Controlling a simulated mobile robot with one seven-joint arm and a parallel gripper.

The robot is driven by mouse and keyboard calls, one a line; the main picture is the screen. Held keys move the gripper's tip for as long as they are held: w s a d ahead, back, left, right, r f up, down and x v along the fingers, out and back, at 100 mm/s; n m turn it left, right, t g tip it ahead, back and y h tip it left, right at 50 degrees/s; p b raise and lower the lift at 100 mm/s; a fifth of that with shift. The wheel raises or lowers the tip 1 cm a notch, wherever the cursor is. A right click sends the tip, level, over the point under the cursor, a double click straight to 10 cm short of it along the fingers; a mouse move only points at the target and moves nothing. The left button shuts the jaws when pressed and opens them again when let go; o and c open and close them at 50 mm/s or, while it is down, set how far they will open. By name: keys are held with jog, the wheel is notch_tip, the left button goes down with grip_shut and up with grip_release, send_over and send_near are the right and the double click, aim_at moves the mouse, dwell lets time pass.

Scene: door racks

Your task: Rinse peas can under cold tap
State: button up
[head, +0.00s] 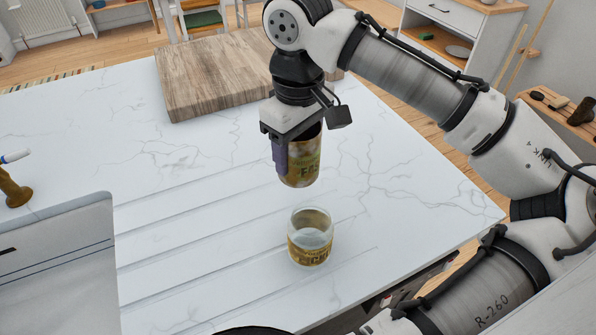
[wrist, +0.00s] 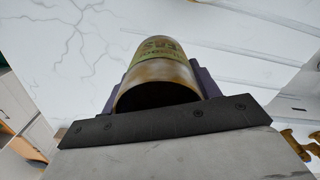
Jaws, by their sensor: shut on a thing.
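The peas can (head: 303,163), with a brown and green label reading partly "EAS", is held upright between the fingers of my gripper (head: 284,152). It is above the white marbled counter, behind the glass jar in the head view. In the wrist view the can (wrist: 160,70) sits between the two dark fingers (wrist: 160,88), and its near end looks dark. The cold tap cannot be made out for certain. A brass fitting with a blue and white lever (head: 14,182) shows at the left edge beside the sink (head: 60,260). Brass parts (wrist: 300,145) also show at the right of the wrist view.
A glass jar with a yellow label (head: 310,238) stands on the grooved part of the counter (head: 190,240), in front of the can. A wooden board (head: 215,80) lies at the back. The counter between board and sink is clear.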

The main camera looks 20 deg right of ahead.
aim_at(298, 176)
jog(key=shift+f, duration=3.35)
jog(key=shift+f, duration=0.2)
jog(key=o, duration=1)
jog(key=shift+c, duration=0.2)
jog(key=shift+r, duration=0.15)
notch_tip(298, 176, up, 12)
jog(key=shift+b, duration=0.45)
jog(key=shift+r, duration=0.1)
jog(key=shift+c, duration=0.2)
